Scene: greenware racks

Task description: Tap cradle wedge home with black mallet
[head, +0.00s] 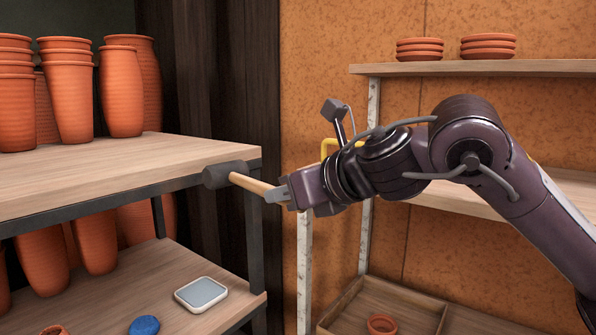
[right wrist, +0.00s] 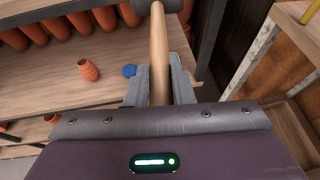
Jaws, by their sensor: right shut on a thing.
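The black mallet has a dark cylindrical head (head: 225,174) and a pale wooden handle (head: 252,185). In the head view its head overlaps the front right corner of the upper left shelf; I cannot tell whether it touches. My right gripper (head: 279,193) is shut on the handle, with the head pointing left. In the right wrist view the handle (right wrist: 158,50) runs between the fingers (right wrist: 159,85) up to the mallet head (right wrist: 157,8) at the top edge. I cannot make out the cradle wedge in either view. My left gripper is not in view.
The upper left shelf (head: 130,172) bears tall terracotta pots (head: 121,92). The lower shelf (head: 120,290) holds more pots, a grey-white square device (head: 201,294) and a blue round thing (head: 144,325). A right rack (head: 470,68) holds stacked saucers. A yellow piece (head: 328,147) shows behind my arm.

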